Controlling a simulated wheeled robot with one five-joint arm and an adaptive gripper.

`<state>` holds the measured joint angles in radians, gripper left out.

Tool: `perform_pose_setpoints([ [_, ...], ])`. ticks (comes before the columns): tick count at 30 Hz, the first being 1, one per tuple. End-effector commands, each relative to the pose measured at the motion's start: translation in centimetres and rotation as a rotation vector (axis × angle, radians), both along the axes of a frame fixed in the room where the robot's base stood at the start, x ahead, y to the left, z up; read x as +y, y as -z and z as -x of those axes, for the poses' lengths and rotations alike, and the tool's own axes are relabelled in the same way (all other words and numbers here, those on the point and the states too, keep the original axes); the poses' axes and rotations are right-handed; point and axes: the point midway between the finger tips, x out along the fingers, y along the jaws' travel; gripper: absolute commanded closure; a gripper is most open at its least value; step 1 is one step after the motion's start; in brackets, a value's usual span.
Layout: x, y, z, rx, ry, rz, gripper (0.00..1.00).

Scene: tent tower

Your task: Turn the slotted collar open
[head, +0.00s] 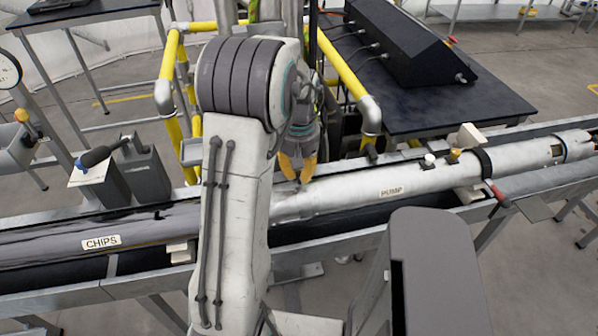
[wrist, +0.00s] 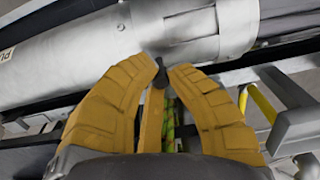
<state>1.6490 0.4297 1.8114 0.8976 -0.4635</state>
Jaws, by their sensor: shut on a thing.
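My gripper (head: 299,178) has its orange fingers angled down at the left end of the pale PUMP cylinder (head: 355,192). In the wrist view, the fingertips of my gripper (wrist: 164,66) come close together around a small dark peg (wrist: 158,74) at the side of the metal collar. The collar (wrist: 228,25) is a silvery band with slot-like cut lines, at the end of the pump cylinder (wrist: 60,50). My fingers cover part of the peg. In the head view my arm hides part of the collar area.
A dark pipe labelled CHIPS (head: 45,245) lies in the same metal trough to the left. Yellow rails (head: 345,75) stand behind the trough. A black table (head: 440,105) bears a black console (head: 410,40). A red-handled tool (head: 497,194) is at the right.

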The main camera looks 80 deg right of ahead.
Motion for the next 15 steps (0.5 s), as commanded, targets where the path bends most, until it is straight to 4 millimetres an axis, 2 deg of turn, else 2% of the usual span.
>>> perform_pose_setpoints([
  [15,2.0,0.2,0.8,-0.001,0.002,-0.009,1.00],
])
